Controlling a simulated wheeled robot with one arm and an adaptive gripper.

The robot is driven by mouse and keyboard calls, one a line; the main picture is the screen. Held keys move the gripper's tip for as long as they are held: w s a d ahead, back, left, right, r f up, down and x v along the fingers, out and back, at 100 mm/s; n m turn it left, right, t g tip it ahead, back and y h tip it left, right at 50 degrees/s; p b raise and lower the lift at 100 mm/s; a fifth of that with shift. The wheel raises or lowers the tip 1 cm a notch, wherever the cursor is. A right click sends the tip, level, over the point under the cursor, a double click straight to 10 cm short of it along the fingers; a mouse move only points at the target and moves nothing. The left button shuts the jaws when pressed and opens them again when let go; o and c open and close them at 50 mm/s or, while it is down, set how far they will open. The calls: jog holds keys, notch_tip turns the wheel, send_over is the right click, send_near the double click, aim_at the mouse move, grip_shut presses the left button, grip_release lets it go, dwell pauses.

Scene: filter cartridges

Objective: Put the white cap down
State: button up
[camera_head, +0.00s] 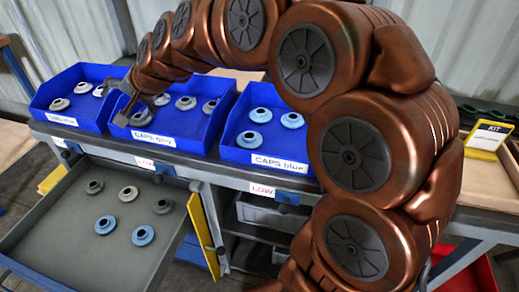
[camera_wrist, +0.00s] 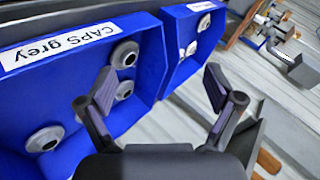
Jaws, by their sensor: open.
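My gripper (camera_head: 126,100) is at the divide between the left and middle blue bins in the head view. In the wrist view my gripper (camera_wrist: 160,88) is open, with nothing between its fingers. The left bin (camera_head: 53,121) holds several whitish caps (camera_head: 59,104); in the wrist view two white caps (camera_wrist: 203,23) show in it. The middle bin (camera_head: 182,151), labelled "CAPS grey", holds grey caps; one grey cap (camera_wrist: 45,138) shows close to the wrist camera. My gripper hides part of both bins in the head view. Which cap was handled cannot be told.
The right bin (camera_head: 236,155), labelled "CAPS blue", holds blue caps (camera_head: 260,115). An open drawer (camera_head: 75,262) below holds several caps: grey (camera_head: 94,187), paler (camera_head: 128,194) and blue (camera_head: 142,236). A yellow "KIT" sign (camera_head: 487,141) stands at right.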

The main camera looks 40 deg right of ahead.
jog(key=s+d+f+n+g+h, duration=0.1)
jog(key=s+f+n+g, duration=0.1)
jog(key=s+f, duration=0.3)
jog(key=s+d+f+n+g+h, duration=0.1)
jog(key=s+f+g, duration=0.3)
jog(key=s, duration=1)
jog(key=s+d+f+n+g+h, duration=0.1)
jog(key=s+d+f+n+g, duration=0.2)
jog(key=s, duration=0.7)
notch_tip(320, 180, down, 3)
jog(key=shift+s+d+r+n, duration=0.1)
jog(key=shift+s+d+n, duration=0.15)
jog(key=shift+n, duration=0.15)
jog(key=s+d+g, duration=0.1)
jog(key=s, duration=0.2)
jog(key=s+d+f+h, duration=0.1)
jog(key=s, duration=0.2)
jog(key=s+d+n+g, duration=0.1)
jog(key=s+d, duration=0.1)
jog(key=s, duration=0.1)
jog(key=shift+s+f+g+h, duration=0.3)
jog(key=shift+c, duration=0.2)
